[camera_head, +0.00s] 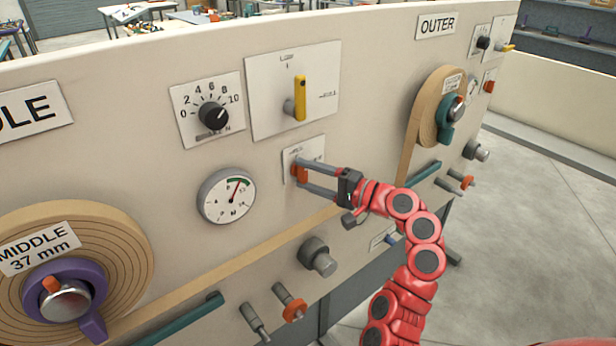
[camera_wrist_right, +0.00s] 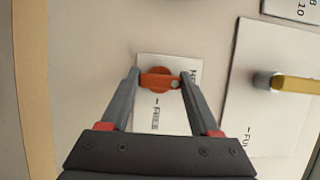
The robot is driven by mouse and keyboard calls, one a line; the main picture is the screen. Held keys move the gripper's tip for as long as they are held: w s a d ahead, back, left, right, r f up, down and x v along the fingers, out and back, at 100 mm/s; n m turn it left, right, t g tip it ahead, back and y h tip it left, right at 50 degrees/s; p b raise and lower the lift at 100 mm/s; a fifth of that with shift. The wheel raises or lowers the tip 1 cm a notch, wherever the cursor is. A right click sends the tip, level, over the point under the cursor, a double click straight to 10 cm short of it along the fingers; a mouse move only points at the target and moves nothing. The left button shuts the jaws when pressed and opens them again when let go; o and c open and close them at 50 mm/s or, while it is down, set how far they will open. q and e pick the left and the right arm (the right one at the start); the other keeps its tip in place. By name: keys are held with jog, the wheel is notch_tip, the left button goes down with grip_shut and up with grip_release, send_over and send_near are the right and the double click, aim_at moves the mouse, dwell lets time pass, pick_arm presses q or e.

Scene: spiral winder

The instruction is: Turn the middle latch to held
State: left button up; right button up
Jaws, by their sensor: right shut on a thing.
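The middle latch is a small orange turn-piece (camera_head: 301,174) on a white plate (camera_head: 290,154) in the middle of the panel. In the right wrist view the latch (camera_wrist_right: 159,81) is an orange bar on a round orange base. My right gripper (camera_wrist_right: 161,84) has one fingertip at each end of the bar and is shut on it. The word FREE is readable on the plate (camera_wrist_right: 155,117) below the latch; another label is partly hidden by a finger. In the head view the fingers (camera_head: 303,173) reach the latch from the right. My left gripper is not in view.
A yellow lever (camera_head: 300,98) on a larger plate is just above the latch. A dial knob (camera_head: 213,115) and a round gauge (camera_head: 228,195) are to the left. A tan strip runs below from the middle roll (camera_head: 125,240). A grey knob (camera_head: 317,256) sticks out below.

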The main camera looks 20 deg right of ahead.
jog(key=shift+f, duration=0.1)
jog(key=o, duration=1.4)
jog(key=shift+c, duration=0.2)
jog(key=b+v, duration=0.2)
jog(key=v, duration=1.5)
jog(key=shift+d, duration=0.2)
